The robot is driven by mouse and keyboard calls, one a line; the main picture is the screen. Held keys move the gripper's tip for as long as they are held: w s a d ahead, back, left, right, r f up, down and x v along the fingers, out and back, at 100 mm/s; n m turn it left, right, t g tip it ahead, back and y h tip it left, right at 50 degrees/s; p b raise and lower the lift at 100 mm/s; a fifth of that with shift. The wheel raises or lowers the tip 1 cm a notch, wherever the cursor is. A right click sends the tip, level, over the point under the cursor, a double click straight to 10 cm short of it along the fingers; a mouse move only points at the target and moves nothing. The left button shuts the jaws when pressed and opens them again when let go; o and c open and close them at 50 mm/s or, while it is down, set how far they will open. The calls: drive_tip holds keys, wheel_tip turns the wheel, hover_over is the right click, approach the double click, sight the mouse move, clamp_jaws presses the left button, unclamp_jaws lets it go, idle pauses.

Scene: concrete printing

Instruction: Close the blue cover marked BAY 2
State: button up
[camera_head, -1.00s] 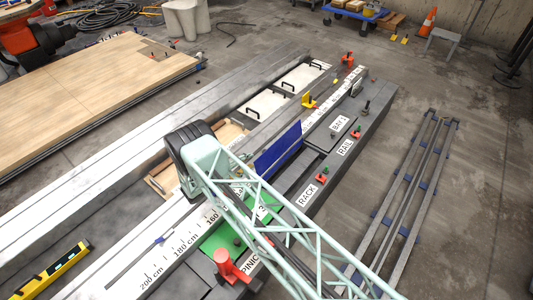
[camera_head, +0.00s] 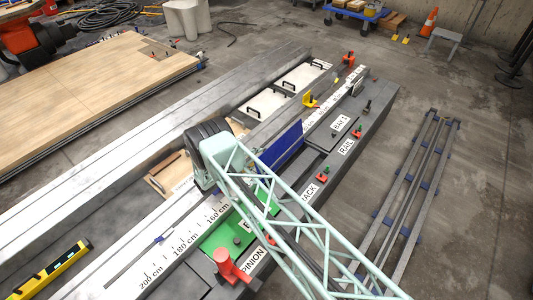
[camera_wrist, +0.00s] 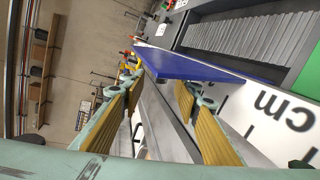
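The blue cover (camera_head: 281,146) stands raised on edge along the side of the scale strip, left of its bay in the head view. Its marking cannot be read. In the wrist view the blue cover (camera_wrist: 200,68) slants across the upper middle, beyond my fingers. The open bay beside it shows a grey ridged rack (camera_wrist: 245,38). My gripper (camera_wrist: 158,82) is open, its two yellow-padded fingers apart with no object held. In the head view my arm hides the fingers, near the end of the blue cover.
A green cover (camera_head: 228,240) lies nearer me, with a red knob (camera_head: 228,262) beside it. A grey BAY 1 cover (camera_head: 330,128) lies flat beyond. A yellow bracket (camera_head: 309,100) stands near the scale strip (camera_head: 190,240). Small red clamps (camera_head: 322,178) sit along the right side.

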sight(267, 151)
drive_tip(key=shift+b+x, duration=0.6)
drive_tip(key=shift+x, duration=2.95)
drive_tip(key=shift+c, duration=0.7)
clamp_jaws()
